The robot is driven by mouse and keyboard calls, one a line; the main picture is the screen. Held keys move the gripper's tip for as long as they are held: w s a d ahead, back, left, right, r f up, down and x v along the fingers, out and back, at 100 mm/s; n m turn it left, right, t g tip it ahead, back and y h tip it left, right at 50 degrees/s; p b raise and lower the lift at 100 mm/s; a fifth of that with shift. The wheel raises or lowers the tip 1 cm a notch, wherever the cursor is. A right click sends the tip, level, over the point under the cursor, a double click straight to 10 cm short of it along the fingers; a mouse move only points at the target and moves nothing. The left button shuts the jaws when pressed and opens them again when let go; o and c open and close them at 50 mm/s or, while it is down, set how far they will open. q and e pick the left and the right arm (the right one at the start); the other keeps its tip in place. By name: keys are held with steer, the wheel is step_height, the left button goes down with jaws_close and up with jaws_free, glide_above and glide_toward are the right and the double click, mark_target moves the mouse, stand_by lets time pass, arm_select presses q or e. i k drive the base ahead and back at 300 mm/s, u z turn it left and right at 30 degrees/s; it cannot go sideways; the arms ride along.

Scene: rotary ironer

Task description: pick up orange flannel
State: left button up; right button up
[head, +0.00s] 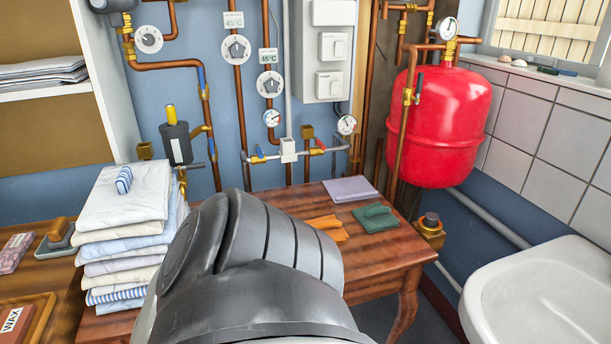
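A large grey arm link of mine fills the lower middle of the head view. It passes in front of the table and overlaps the view close to the flannel's left side, so part of the flannel may be hidden. Neither of my grippers shows in this view.
A green flannel (377,218) lies just right of the orange one, and a lilac cloth (350,189) lies behind them on the wooden table (385,253). A folded laundry stack (125,240) stands left. A white basin (545,290) and red tank (440,125) are right.

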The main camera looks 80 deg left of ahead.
mark_target(330, 224)
steer(key=u, duration=2)
steer(key=k, duration=0.6)
steer(key=u, duration=1)
steer(key=i, duration=0.5)
steer(key=u, duration=0.05)
